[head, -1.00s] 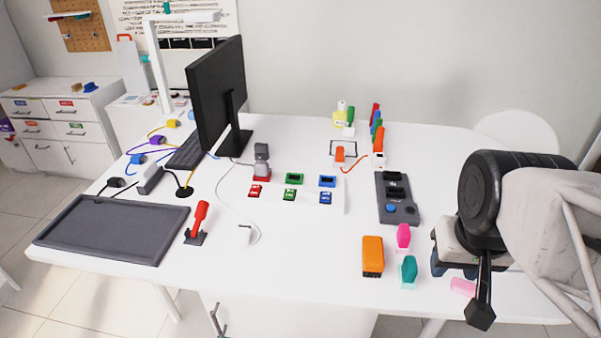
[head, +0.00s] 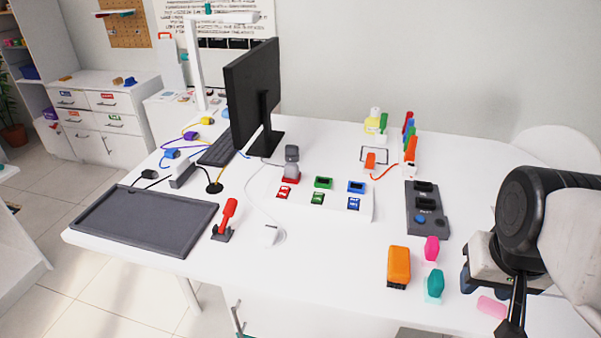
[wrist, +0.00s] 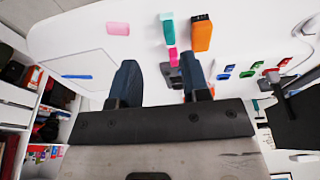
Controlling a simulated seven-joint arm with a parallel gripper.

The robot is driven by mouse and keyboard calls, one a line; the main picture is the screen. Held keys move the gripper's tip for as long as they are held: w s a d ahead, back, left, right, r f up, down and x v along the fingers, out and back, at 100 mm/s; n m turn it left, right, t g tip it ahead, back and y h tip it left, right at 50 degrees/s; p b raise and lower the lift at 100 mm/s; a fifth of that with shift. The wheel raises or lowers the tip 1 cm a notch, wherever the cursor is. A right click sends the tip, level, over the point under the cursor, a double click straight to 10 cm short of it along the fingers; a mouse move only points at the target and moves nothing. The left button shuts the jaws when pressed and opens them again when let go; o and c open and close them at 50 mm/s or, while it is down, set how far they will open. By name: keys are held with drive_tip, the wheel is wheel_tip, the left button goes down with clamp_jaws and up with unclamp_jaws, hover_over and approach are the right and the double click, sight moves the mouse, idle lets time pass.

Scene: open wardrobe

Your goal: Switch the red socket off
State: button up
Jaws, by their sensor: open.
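The red socket (head: 290,180) is at the left end of a white panel on the table, with a grey plug (head: 291,164) standing on it. Its red switch (head: 284,192) is just in front; its on or off state is too small to tell. In the wrist view, the red switch (wrist: 284,61) is at the right, far from my fingers. My gripper (head: 468,280) is above the right side of the table, well right of the panel, and partly cut from clear sight by my arm. In the wrist view, my gripper (wrist: 160,82) has its fingers apart with nothing between them.
Green (head: 323,183) and blue (head: 356,187) sockets with their own switches share the panel. A grey button box (head: 427,210), orange block (head: 398,267), pink piece (head: 432,248) and teal piece (head: 434,285) stand between gripper and panel. A monitor (head: 251,95) stands behind left.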

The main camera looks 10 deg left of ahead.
drive_tip(key=shift+w+a+r, duration=0.1)
drive_tip(key=shift+w, duration=0.15)
drive_tip(key=c, duration=0.7)
drive_tip(key=shift+w+a+r, duration=0.1)
drive_tip(key=shift+w, duration=0.15)
clamp_jaws()
drive_tip(key=w+a+r, duration=0.1)
drive_tip(key=w+a, duration=0.6)
drive_tip(key=w, duration=0.3)
drive_tip(key=w+a+r, duration=0.1)
drive_tip(key=w+a, duration=0.7)
drive_tip(key=w, duration=0.2)
drive_tip(key=w+a+f, duration=0.2)
drive_tip(key=w+a, duration=0.2)
drive_tip(key=a, duration=0.5)
drive_tip(key=w+a+f, duration=0.2)
drive_tip(key=w+a, duration=0.2)
drive_tip(key=a, duration=0.4)
drive_tip(key=w+a+f+t, duration=0.1)
drive_tip(key=w+a, duration=0.3)
drive_tip(key=a, duration=0.5)
drive_tip(key=shift+a+f, duration=0.35)
drive_tip(key=shift+f, duration=0.05)
